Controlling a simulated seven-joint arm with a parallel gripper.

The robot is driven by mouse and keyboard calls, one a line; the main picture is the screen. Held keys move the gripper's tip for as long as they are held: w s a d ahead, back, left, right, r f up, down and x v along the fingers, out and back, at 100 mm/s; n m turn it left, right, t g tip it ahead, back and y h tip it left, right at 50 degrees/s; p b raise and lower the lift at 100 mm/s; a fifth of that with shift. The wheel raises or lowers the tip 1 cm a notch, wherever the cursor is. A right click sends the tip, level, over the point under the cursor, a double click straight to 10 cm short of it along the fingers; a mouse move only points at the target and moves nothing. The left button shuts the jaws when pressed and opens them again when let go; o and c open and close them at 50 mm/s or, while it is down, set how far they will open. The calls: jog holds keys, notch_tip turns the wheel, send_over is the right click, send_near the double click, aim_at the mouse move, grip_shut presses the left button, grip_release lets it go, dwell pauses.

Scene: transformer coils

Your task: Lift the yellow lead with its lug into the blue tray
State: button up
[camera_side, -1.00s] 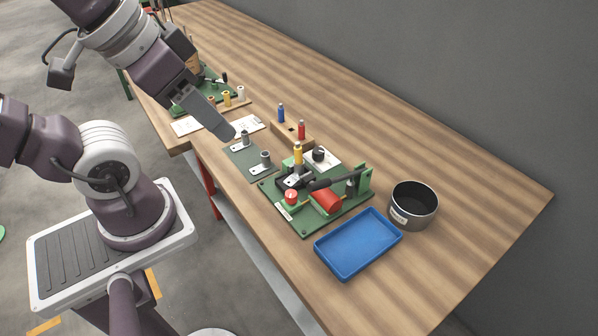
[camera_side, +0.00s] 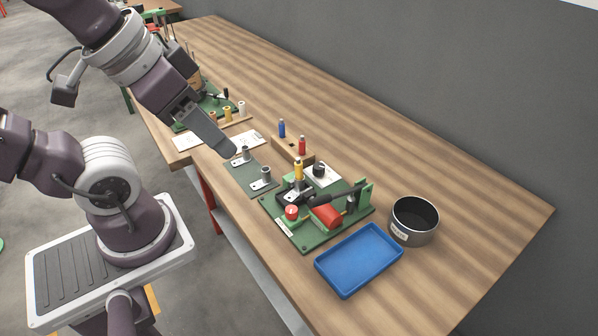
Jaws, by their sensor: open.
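The yellow lead (camera_side: 298,168) stands upright on the green fixture board (camera_side: 318,240), near the board's back left part. A pale metal piece that looks like its lug shows at its lower end, by dark clamp parts; the exact fit is too small to tell. The blue tray (camera_side: 345,287) lies empty on the table in front of the board. My gripper (camera_side: 228,151) is open and seen edge-on, to the left of the yellow lead and apart from it, close to a grey plate with metal lugs (camera_side: 262,178). I see nothing held in it.
A blue lead (camera_side: 282,129) and a red lead (camera_side: 302,146) stand in a wooden block (camera_side: 288,150) behind the board. A black-handled lever (camera_side: 338,199) and red parts crowd the board. A metal pot (camera_side: 414,221) stands right of the tray. The table's back right is clear.

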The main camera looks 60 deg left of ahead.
jog(key=shift+c, duration=0.7)
jog(key=n+g+y, duration=0.2)
jog(key=n+g, duration=0.4)
jog(key=n, duration=1.2)
send_over(299, 159)
jog(key=d, duration=0.1)
notch_tip(299, 159, down, 14)
jog(key=f, duration=0.4)
jog(key=a+f, duration=0.1)
jog(key=f, duration=0.2)
jog(key=shift+c, duration=0.2)
